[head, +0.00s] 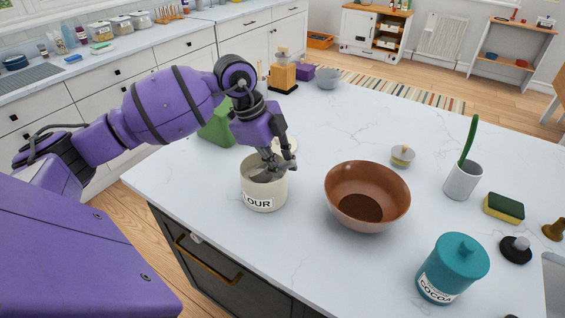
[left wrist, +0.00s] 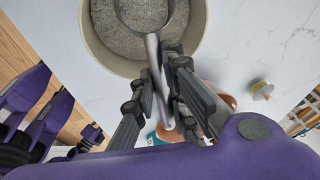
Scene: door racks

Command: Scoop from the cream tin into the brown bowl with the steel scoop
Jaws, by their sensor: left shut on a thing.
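The cream tin (head: 264,196), lettered "LOUR" on its visible side, stands open on the white counter. My left gripper (head: 273,165) is at its mouth, pointing down. In the left wrist view the gripper (left wrist: 161,75) is shut on the handle of the steel scoop (left wrist: 153,50). The scoop's head lies over the grey powdery contents inside the tin's rim (left wrist: 98,48); how deep it sits I cannot tell. The brown bowl (head: 367,190) stands upright just right of the tin, with a darker patch at its bottom. My right gripper is not in view.
A teal cocoa canister (head: 455,268) stands at the front right. A small lidded pot (head: 402,155), a white cup (head: 462,181) with a green handle and a sponge (head: 503,208) are to the right. A green object (head: 216,128) stands behind the tin.

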